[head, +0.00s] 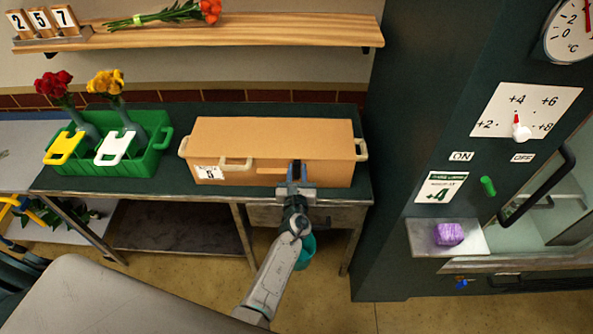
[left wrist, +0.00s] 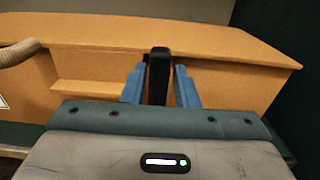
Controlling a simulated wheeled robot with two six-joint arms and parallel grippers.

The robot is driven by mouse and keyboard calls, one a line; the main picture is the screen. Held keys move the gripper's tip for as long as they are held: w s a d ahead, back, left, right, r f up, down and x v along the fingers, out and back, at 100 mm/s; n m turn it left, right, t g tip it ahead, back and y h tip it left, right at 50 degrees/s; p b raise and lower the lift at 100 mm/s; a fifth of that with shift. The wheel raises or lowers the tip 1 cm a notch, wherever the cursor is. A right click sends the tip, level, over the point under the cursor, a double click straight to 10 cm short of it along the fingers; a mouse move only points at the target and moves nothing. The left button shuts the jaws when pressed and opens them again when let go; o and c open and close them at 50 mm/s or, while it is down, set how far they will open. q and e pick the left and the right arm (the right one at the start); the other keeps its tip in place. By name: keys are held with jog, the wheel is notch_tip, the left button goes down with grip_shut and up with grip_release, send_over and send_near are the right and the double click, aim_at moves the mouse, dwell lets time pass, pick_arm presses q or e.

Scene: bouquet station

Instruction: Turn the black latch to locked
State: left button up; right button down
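An orange-brown box (head: 230,145) with a lid stands on the dark green bench top. The black latch (head: 297,167) is on the right part of its front face. In the left wrist view the latch (left wrist: 159,72) looks upright and reaches up to the lid's edge. My left gripper (head: 297,186) is at the box front, its blue fingers on both sides of the latch. In the left wrist view the gripper (left wrist: 160,88) looks shut on the latch, with the fingers close against it. The latch's lower part is hidden. My right gripper is not in view.
A green crate (head: 150,162) with red and yellow flowers stands left of the box. A wooden shelf (head: 240,32) is above. A dark cabinet (head: 400,150) with a dial, a green knob and a purple block (head: 449,234) on a ledge is at right.

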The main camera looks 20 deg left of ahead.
pick_arm(q)
grip_shut()
jog(key=n+b, duration=0.2)
jog(key=b, duration=0.1)
jog(key=shift+a+f+n, duration=0.15)
jog(key=shift+f+n, duration=0.15)
jog(key=n+b, duration=0.2)
jog(key=shift+a+r+n+b, duration=0.1)
jog(key=shift+a+n+b, duration=0.05)
jog(key=shift+n+b, duration=0.8)
jog(key=shift+n, duration=0.15)
jog(key=shift+a, duration=0.1)
jog(key=shift+o, duration=2.2)
grip_release()
